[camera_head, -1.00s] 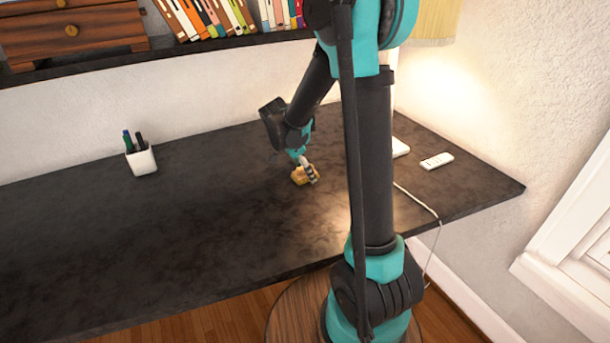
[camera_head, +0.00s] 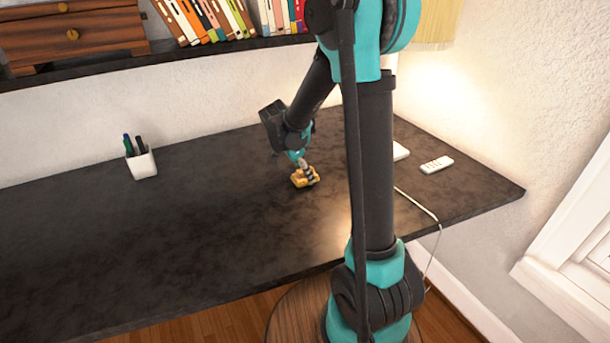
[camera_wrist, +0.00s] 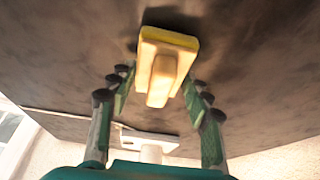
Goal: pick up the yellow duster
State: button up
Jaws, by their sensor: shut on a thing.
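The yellow duster (camera_head: 300,179) is on the dark desk, below my gripper (camera_head: 306,170). In the wrist view, the duster (camera_wrist: 170,42) shows a yellow block with a paler handle pointing toward me. The exact contact is hard to see in the wrist view, and the fingers partly cover the duster in the head view. No clear gap shows between the duster and the desk.
The dark desk (camera_head: 200,225) is clear around the duster. A white pen cup (camera_head: 142,163) stands at the left. A white remote (camera_head: 437,165) lies at the right, near a white cable (camera_head: 420,204). A shelf with books (camera_head: 205,18) hangs above the back.

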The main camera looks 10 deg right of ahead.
notch_tip(320, 180, up, 20)
jog(key=shift+f, duration=0.2)
dwell(0.4)
jog(key=o, duration=0.7)
jog(key=shift+c, duration=0.2)
jog(key=c, duration=0.4)
jog(key=shift+s, duration=0.15)
